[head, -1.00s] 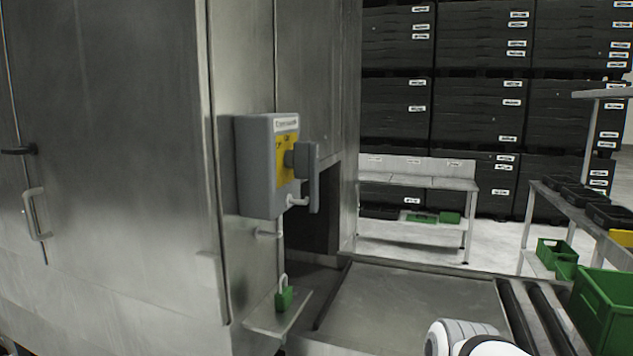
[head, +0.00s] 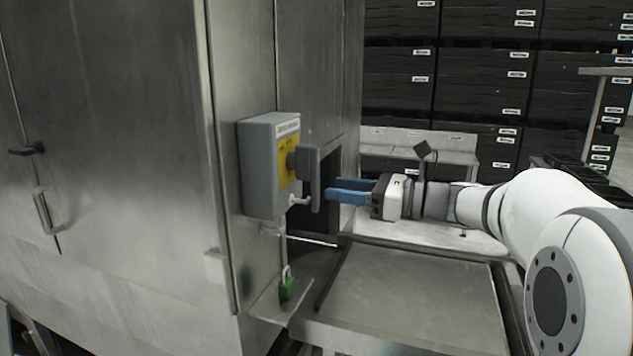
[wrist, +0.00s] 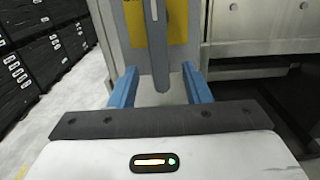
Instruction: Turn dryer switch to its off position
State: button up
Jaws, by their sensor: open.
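The dryer switch is a grey box (head: 258,170) with a yellow plate (head: 288,160) on the steel cabinet's side. Its grey handle (head: 309,180) stands out from the plate and hangs roughly vertical. My gripper (head: 336,190) has blue fingers, open, pointing at the handle from the right. In the wrist view the handle (wrist: 160,45) shows ahead, its lower end between the lines of the two fingers (wrist: 160,88). The fingers are not closed on it. Whether they reach around the handle or stop just short of it, I cannot tell.
A green padlock (head: 288,288) sits on a small ledge (head: 272,305) below the box. A dark opening (head: 328,165) lies behind the handle. A steel table (head: 410,290) spreads below my arm. Stacked black crates (head: 470,85) and a bench (head: 415,150) stand behind.

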aim_at(318, 187)
jog(key=p+x, duration=0.1)
jog(key=x, duration=0.4)
jog(key=shift+w+a, duration=0.1)
jog(key=shift+a, duration=0.3)
jog(key=shift+c, duration=0.4)
grip_shut()
